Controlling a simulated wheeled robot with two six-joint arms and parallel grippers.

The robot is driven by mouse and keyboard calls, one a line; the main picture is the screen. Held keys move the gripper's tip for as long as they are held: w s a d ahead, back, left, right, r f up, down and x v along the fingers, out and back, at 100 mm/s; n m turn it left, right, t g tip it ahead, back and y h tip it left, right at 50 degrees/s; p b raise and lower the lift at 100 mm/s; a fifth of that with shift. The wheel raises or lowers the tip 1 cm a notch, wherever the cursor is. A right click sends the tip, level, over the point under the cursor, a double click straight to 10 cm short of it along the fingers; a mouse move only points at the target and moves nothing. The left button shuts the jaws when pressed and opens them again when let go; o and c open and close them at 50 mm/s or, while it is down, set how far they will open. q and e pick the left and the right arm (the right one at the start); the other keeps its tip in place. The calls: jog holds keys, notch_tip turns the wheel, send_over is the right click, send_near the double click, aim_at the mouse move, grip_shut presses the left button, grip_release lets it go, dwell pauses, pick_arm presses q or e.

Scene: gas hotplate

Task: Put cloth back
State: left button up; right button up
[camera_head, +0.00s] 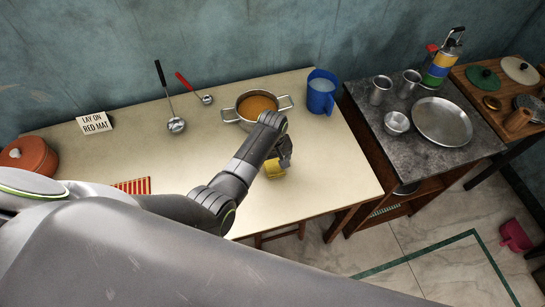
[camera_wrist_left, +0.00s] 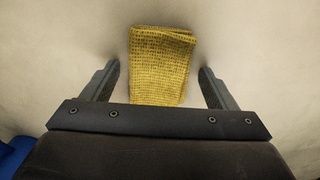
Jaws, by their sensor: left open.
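A folded yellow cloth (camera_head: 275,169) lies on the cream table (camera_head: 335,165), in front of the pot. In the left wrist view the cloth (camera_wrist_left: 160,65) lies between the two fingers, with a gap on each side. My left gripper (camera_head: 281,160) is above the cloth and partly hides it in the head view. It also shows in the left wrist view (camera_wrist_left: 160,80), open and empty. My right gripper is not in view.
A pot of orange soup (camera_head: 257,106) and a blue jug (camera_head: 321,91) stand behind the gripper. A ladle (camera_head: 175,124), a red-handled spoon (camera_head: 205,98), a sign (camera_head: 95,123) and a striped red mat (camera_head: 134,186) are further left. Table right of the cloth is clear.

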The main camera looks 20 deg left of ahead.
aim_at(273, 162)
pick_arm(q)
notch_tip(273, 162, up, 12)
jog(key=shift+r, duration=0.15)
dwell(0.4)
dwell(0.4)
